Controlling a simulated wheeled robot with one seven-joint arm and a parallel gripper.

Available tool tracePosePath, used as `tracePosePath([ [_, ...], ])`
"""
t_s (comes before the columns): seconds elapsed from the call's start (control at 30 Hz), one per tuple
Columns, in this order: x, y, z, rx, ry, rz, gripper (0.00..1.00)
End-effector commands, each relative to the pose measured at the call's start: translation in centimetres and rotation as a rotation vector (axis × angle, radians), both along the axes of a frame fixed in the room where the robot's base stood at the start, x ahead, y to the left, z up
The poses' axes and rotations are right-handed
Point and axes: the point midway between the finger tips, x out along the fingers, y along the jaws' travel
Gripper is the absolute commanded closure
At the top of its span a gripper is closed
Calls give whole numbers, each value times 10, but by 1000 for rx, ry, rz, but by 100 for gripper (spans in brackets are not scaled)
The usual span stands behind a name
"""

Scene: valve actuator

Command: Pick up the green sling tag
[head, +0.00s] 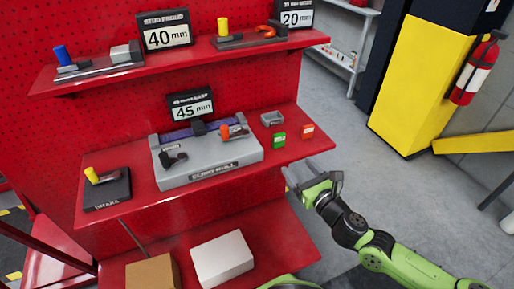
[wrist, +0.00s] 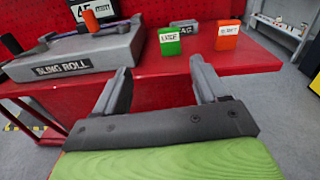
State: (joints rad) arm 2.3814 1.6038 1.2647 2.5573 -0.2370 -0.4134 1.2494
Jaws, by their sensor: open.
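The green sling tag (head: 278,138) stands on the red middle shelf, to the right of the grey sling roll unit. In the wrist view the green tag (wrist: 170,42) shows a white label and stands beyond my fingertips, a little right of the middle. My gripper (head: 303,178) is in front of the shelf's right front edge, at the end of my green arm. In the wrist view my gripper (wrist: 160,75) is open and empty, with its two dark fingers pointing at the shelf. The fingers are apart from the tag.
An orange tag (head: 307,131) stands right of the green one, and a small grey tray (head: 272,118) lies behind. The sling roll unit (head: 207,161) fills the shelf's middle. The shelf's front edge (wrist: 240,75) lies close to my fingers. A white box (head: 222,258) sits below.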

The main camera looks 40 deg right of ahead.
Motion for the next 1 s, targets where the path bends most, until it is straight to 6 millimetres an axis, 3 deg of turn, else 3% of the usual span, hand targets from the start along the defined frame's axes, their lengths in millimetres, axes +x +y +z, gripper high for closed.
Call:
tracePosePath([
  [0.13, -7, -12, 2, 30, -36, -50, 28],
  [0.5, 19, -18, 0, 20, -31, -45, 28],
  [0.7, 70, -34, 4, 23, -38, -43, 28],
  [1.0, 111, -50, 4, 25, -39, -46, 28],
])
